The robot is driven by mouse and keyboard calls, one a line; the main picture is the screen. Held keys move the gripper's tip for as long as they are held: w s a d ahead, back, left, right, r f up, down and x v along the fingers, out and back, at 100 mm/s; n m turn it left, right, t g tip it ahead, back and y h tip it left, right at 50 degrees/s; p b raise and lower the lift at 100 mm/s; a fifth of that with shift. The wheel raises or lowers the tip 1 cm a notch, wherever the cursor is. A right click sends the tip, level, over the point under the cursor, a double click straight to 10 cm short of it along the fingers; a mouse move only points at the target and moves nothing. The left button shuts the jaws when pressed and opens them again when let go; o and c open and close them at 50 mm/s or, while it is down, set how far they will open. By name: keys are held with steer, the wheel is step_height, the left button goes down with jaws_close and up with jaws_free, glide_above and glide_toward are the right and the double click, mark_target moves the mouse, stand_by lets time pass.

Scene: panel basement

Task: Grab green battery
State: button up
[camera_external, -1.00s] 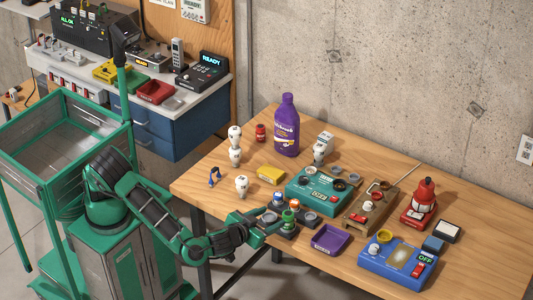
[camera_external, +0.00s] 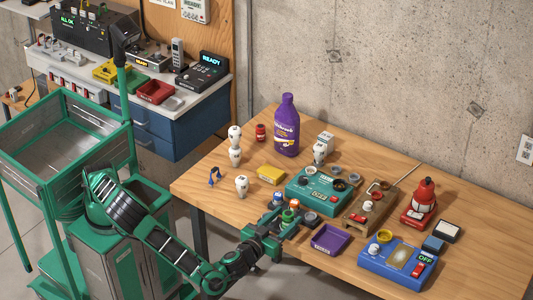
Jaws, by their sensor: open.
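The green battery (camera_external: 287,216) is a small upright cylinder near the front edge of the wooden table, close to an orange-topped one (camera_external: 294,204) and a blue-topped one (camera_external: 278,198). My gripper (camera_external: 281,222) reaches in from the front left, low over the table edge. Its jaws are open and their tips are right at the green battery. The gripper partly hides the battery's lower part and its dark holder. I cannot tell whether a finger touches the battery.
A purple tray (camera_external: 330,239) lies just right of my gripper, and a teal device (camera_external: 319,191) stands behind the batteries. A blue device (camera_external: 396,263) is farther right.

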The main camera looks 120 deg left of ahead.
mark_target(292, 211)
steer(key=shift+w+a+r, duration=0.1)
steer(key=shift+a, duration=2.95)
steer(key=shift+c, duration=0.6)
steer(key=c, duration=1.1)
